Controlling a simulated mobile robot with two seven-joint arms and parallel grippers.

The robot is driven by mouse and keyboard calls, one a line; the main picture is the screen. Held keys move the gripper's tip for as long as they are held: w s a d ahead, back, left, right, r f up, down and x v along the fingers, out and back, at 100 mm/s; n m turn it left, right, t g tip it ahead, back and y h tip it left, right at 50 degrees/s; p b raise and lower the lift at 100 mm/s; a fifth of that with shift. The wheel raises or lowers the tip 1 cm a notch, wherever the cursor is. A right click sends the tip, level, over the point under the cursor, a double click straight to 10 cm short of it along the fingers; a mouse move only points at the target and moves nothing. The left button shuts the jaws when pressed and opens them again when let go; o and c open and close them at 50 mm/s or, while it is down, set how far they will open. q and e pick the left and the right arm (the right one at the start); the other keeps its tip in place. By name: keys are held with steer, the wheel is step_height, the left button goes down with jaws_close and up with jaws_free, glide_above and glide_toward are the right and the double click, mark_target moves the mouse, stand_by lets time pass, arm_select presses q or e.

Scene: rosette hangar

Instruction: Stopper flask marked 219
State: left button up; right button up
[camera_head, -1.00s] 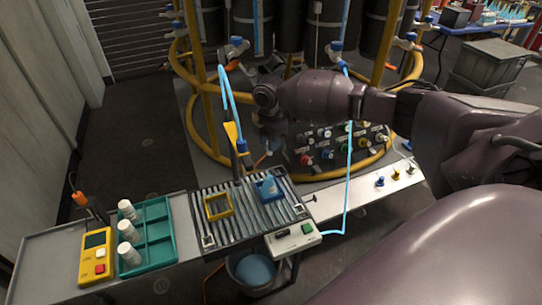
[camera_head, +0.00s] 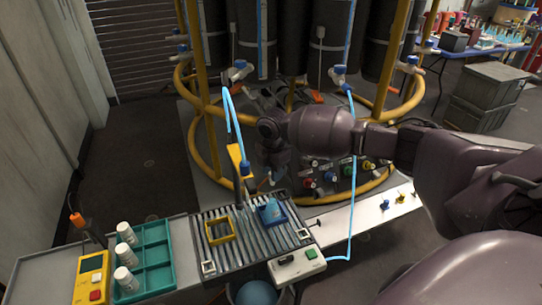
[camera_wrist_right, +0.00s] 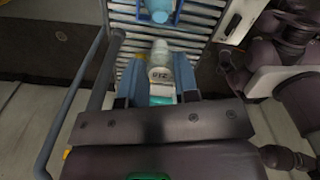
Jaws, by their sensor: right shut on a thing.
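My right gripper (camera_head: 278,170) hangs behind the far edge of the ribbed rack in the head view, partly hidden by its own wrist. In the right wrist view its blue fingers (camera_wrist_right: 160,92) are shut on a small pale flask (camera_wrist_right: 160,66) with teal colour low down. The flask carries a dark number, upside down in this view and not surely readable. A blue flask (camera_head: 271,210) stands in a blue square holder (camera_head: 284,222) on the rack; it also shows at the top of the right wrist view (camera_wrist_right: 160,10). I cannot make out a loose stopper. My left gripper is not in view.
A yellow square holder (camera_head: 232,236) on the rack is empty. Left of it is a teal tray (camera_head: 167,279) with several white-capped bottles and a yellow meter (camera_head: 92,268). A white control box (camera_head: 310,254) sits at the rack's front right.

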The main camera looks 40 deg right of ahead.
steer(key=shift+f, duration=0.45)
steer(key=shift+s+f+b, duration=0.1)
steer(key=shift+f+b, duration=0.4)
steer(key=shift+f, duration=0.25)
steer(key=shift+f+b, duration=0.4)
steer(key=shift+f, duration=0.65)
steer(key=shift+r, duration=0.2)
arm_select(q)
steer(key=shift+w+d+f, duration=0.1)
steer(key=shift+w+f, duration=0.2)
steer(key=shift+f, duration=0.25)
arm_select(e)
steer(key=shift+f, duration=0.1)
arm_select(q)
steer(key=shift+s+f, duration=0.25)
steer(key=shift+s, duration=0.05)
arm_select(e)
steer(key=shift+f, duration=0.35)
steer(key=shift+f, duration=0.1)
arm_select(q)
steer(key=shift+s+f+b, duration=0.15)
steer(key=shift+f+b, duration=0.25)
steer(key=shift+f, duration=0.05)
arm_select(e)
steer(key=shift+f, duration=0.8)
